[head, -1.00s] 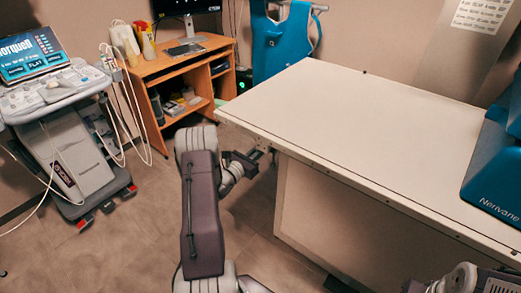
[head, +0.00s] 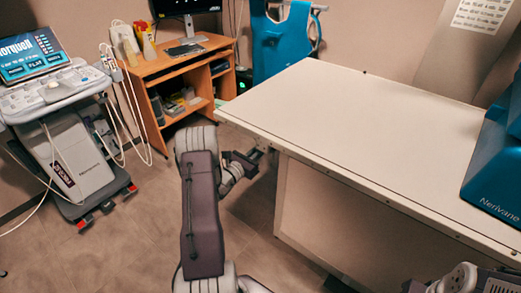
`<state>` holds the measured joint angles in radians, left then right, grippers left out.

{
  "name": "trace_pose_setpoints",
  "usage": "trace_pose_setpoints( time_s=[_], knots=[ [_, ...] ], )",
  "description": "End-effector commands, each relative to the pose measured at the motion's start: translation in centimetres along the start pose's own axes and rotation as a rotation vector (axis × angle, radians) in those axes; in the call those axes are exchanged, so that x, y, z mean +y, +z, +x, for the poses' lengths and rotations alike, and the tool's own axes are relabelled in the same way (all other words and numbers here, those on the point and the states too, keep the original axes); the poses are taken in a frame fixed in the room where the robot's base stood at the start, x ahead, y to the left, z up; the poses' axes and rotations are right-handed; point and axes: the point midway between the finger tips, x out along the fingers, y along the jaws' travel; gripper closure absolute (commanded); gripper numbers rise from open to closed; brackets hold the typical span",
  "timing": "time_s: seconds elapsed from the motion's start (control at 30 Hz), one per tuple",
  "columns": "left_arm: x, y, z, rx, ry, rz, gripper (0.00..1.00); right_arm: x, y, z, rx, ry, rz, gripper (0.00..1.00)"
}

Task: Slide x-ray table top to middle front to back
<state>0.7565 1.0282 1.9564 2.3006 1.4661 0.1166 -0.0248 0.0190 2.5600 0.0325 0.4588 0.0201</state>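The white x-ray table top (head: 340,115) is a long flat slab reaching from the middle of the head view to the right edge. It sits on a pale base (head: 335,215) and overhangs it at the left end. My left gripper (head: 262,152) is at the near left corner of the top, against or just under its edge. Its fingers are small and partly hidden, so I cannot tell if they are closed on the edge. Part of my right arm shows at the bottom right, below the near edge of the top; its gripper is not visible.
A blue unit (head: 492,165) stands at the table's right side. A wooden desk (head: 180,65) with a monitor is behind on the left. An ultrasound cart (head: 75,150) stands far left. A blue apron (head: 282,40) hangs at the back wall. Floor left of the table is clear.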

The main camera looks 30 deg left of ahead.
Motion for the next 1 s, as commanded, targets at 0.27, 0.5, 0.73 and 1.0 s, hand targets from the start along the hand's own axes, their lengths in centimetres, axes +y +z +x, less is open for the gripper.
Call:
trace_pose_setpoints(
  time_s=[0.27, 0.5, 0.73, 1.0],
  knots=[
    [0.00, -0.07, -0.02, 0.002, 0.000, -0.001, 1.00, 0.00, 0.00, 0.00, 0.000, 0.000, 0.000, 1.00],
    [0.04, -0.11, -0.48, 0.003, 0.002, -0.002, 1.00, 0.00, 0.00, 0.04, 0.000, 0.000, 0.000, 1.00],
    [-0.02, -0.10, -0.69, 0.003, 0.000, -0.002, 1.00, 0.00, 0.00, 0.03, 0.000, 0.000, 0.000, 1.00],
    [-0.01, -0.05, -0.67, 0.001, 0.000, -0.001, 0.71, 0.00, 0.00, 0.03, 0.000, 0.000, 0.000, 1.00]
  ],
)
